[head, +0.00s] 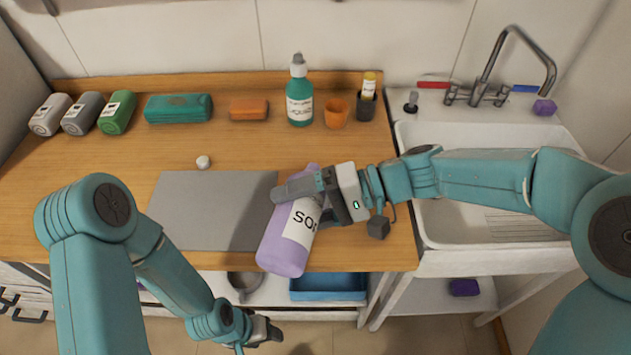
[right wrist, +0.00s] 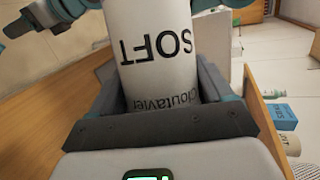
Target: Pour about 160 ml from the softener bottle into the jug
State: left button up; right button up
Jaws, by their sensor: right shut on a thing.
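The softener bottle (head: 289,240) is lilac with a white label. In the head view it is tilted over the front right of the grey mat, its wide end toward the counter's front edge. My right gripper (head: 306,197) is shut around its upper part and hides some of it. In the right wrist view the label of the bottle (right wrist: 155,50) reads "SOFT" upside down between the fingers. A small white cap-like piece (head: 203,162) lies behind the mat. My left gripper (head: 264,331) hangs low in front of the counter, its jaws unclear. I cannot make out the jug.
The grey mat (head: 190,205) lies on the wooden counter (head: 110,170). A sink (head: 450,220) is at right.

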jog(key=shift+w+m+g+y, duration=0.15)
jog(key=shift+m+g+y, duration=0.15)
jog(key=shift+m+y, duration=0.15)
dwell(2.1)
jog(key=shift+m+p, duration=0.25)
jog(key=shift+p, duration=0.05)
dwell(0.4)
